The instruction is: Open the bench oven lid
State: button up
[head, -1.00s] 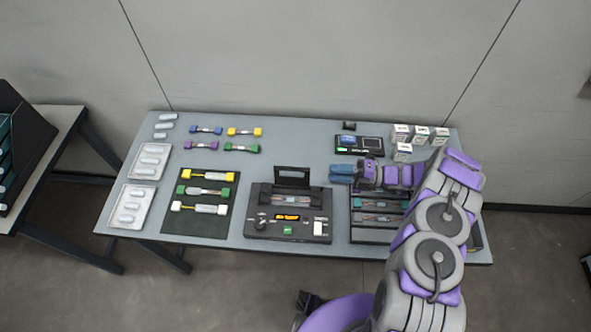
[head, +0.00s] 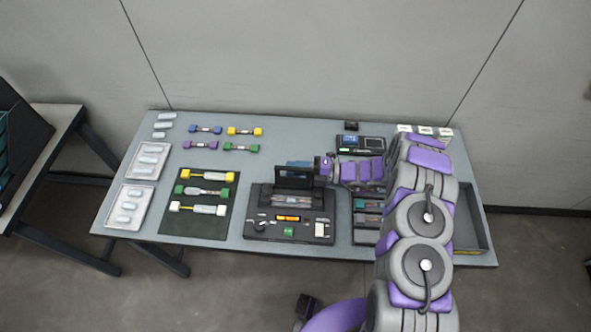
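A black bench device (head: 264,219) with an orange display and a green button stands at the front middle of the table. A dark upright flap (head: 284,175) rises from its back edge, and a clear tube piece lies in its slot. A low black unit (head: 375,143) with small screens and a green light sits behind and to the right. No label shows which one is the oven. My gripper (head: 299,164) reaches left, with its blue fingertips just behind the flap. The flap partly hides them, so I cannot tell their opening or whether they touch it.
My arm covers part of the rack (head: 363,236) and small white boxes (head: 425,130) on the right. An empty grey tray (head: 483,225) is at the right edge. A dark mat (head: 200,230) with several coloured-end pieces and two white trays (head: 113,220) lie left. Table behind the flap is clear.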

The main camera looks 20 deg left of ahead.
jog(key=c, duration=0.6)
jog(key=shift+s, duration=0.1)
grip_shut()
jog(key=shift+f, duration=0.15)
